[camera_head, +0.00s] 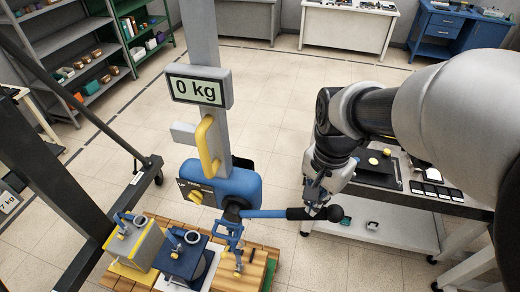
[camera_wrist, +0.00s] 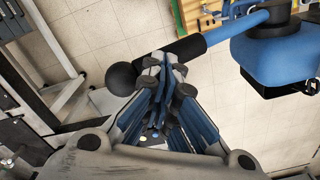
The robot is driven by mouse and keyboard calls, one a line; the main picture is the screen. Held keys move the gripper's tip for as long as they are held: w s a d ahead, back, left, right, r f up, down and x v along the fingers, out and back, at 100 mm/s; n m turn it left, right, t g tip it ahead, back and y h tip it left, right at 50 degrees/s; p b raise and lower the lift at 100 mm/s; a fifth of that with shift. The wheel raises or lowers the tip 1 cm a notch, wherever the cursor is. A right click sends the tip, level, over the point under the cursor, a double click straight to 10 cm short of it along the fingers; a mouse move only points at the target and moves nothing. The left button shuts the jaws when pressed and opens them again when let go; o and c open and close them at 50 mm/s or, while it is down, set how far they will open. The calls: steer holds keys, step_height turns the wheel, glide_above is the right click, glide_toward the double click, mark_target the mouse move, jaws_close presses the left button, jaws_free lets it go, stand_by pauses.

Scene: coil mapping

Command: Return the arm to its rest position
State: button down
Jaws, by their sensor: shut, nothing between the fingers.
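My arm reaches in from the right in the head view, with my gripper (camera_head: 314,203) pointing down at the black grip of a blue lever. In the wrist view my gripper (camera_wrist: 166,62) has its fingers together, with nothing between them. The lever's black grip (camera_wrist: 187,47) and round knob (camera_wrist: 121,78) show just past the fingertips. The lever (camera_head: 265,213) sticks out to the right from a blue hoist body (camera_head: 222,187). I cannot tell whether the fingertips touch the grip.
A scale display reading 0 kg (camera_head: 199,90) hangs on the grey column above the hoist. Below is a wooden pallet (camera_head: 258,270) with blue and yellow fixtures. A white cart (camera_head: 385,232) stands under my arm. Shelves (camera_head: 75,50) stand at the back left. Open floor lies behind.

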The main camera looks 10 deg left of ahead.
mark_target(316, 218)
steer(key=shift+r, duration=0.55)
steer(key=shift+f, duration=0.15)
steer(key=shift+f, duration=0.1)
steer(key=f+b, duration=0.4)
steer(key=f, duration=0.1)
steer(key=d+f+b, duration=0.1)
steer(key=f+b, duration=0.1)
steer(key=shift+f, duration=0.15)
steer(key=f+b, duration=0.1)
steer(key=f, duration=0.1)
steer(key=d+f+b, duration=0.1)
steer(key=f+b, duration=0.1)
steer(key=shift+f, duration=0.35)
